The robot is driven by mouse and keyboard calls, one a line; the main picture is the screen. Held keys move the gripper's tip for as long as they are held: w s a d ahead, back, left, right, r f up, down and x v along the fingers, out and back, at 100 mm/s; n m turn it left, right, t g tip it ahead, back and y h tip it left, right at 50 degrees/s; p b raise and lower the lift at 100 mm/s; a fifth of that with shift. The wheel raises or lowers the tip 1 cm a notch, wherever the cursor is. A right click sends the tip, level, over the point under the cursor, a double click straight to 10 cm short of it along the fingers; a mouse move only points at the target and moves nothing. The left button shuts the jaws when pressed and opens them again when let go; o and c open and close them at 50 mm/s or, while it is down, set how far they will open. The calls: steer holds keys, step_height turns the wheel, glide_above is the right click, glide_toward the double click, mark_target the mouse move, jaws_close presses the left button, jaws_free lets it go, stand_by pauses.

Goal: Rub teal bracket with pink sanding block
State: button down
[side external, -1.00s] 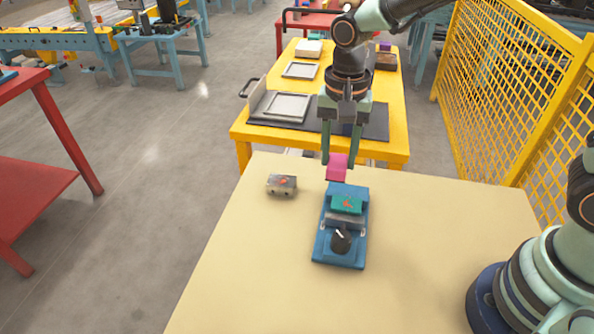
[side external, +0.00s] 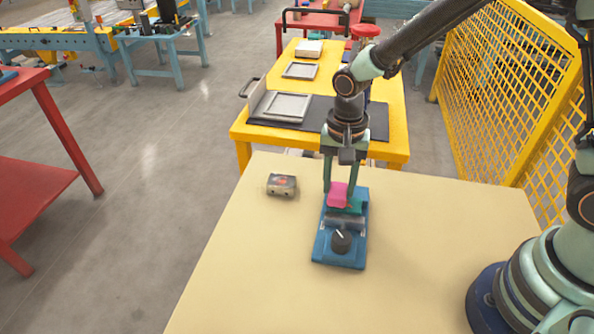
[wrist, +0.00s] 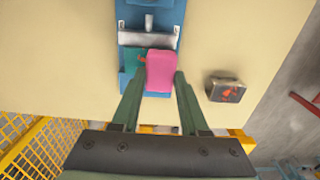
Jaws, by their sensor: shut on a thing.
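The pink sanding block (side external: 338,194) is held between the fingers of my gripper (side external: 340,186), which is shut on it. The block is over the teal bracket (side external: 352,206) and hides part of it; I cannot tell whether they touch. The bracket sits in a blue vise (side external: 340,250) with a dark knob at its near end. The fingertips (wrist: 161,84) are on either side of the block.
A small grey block with a red mark (side external: 281,185) lies left of the vise on the cream table (side external: 260,260). The yellow cart (side external: 375,148) with grey trays stands behind. A yellow mesh fence (side external: 510,80) is at right.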

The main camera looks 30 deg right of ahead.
steer(key=shift+s+d+f, duration=0.2)
steer(key=shift+s+d, duration=0.45)
steer(key=shift+s+d+f, duration=0.2)
steer(key=shift+s+d, duration=0.45)
steer(key=shift+w+a, duration=1.35)
steer(key=shift+a, duration=0.05)
steer(key=shift+s+d+r, duration=0.1)
steer(key=shift+r, duration=3.95)
steer(key=shift+f, duration=0.2)
